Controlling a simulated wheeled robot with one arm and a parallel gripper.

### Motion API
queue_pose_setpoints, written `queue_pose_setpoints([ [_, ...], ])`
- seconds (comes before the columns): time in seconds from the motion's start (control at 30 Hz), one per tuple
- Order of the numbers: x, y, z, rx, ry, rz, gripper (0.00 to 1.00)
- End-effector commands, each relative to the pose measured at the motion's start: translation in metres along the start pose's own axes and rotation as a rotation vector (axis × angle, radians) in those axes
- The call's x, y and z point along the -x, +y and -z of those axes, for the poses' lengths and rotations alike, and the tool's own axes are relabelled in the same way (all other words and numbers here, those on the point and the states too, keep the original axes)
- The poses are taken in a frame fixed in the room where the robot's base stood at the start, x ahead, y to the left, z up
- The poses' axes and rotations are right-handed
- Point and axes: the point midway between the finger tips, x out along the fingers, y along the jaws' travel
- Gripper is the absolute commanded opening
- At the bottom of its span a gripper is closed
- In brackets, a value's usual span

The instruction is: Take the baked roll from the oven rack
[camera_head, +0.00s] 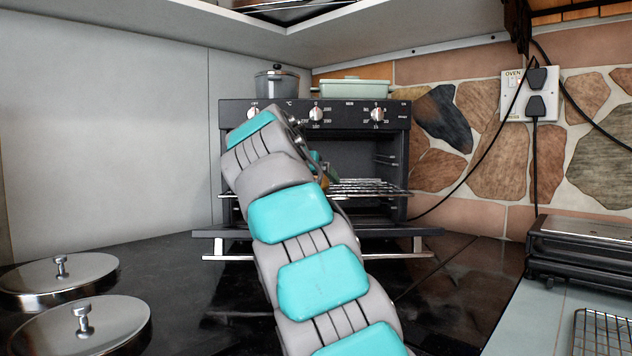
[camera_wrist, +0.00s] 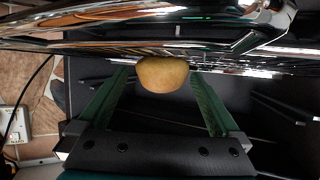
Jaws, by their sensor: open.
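The roll (camera_wrist: 163,76) is a round, golden-brown lump in the wrist view. It sits against the shiny oven rack (camera_wrist: 230,45), which crosses the top of that upside-down picture. My gripper (camera_wrist: 161,78) has two green fingers spread apart, one to each side of the roll, with visible gaps. In the head view my arm reaches into the open black oven (camera_head: 232,113), and the rack (camera_head: 372,188) shows right of the arm. My arm mostly hides the gripper there, and I cannot make out the roll clearly.
The oven door (camera_head: 400,232) is folded down below the opening. A grey pot (camera_head: 277,84) and a pale green dish (camera_head: 354,88) stand on the oven. Two lidded hotplates (camera_head: 85,328) are at left. A dark appliance (camera_head: 580,250) stands at right. Cables hang near the socket (camera_head: 528,95).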

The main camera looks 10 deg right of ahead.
Motion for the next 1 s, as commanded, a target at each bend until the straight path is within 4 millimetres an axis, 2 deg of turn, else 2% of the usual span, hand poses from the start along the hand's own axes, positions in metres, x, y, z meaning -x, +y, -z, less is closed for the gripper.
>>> queue_pose_setpoints([
  [0.1,-0.0124,-0.0006,0.0006,0.001,0.001,0.000,1.00],
  [0.33,-0.0140,-0.0010,0.0000,0.001,0.002,0.001,0.99],
  [1.0,-0.0141,-0.0012,-0.0005,0.001,0.000,0.001,0.23],
])
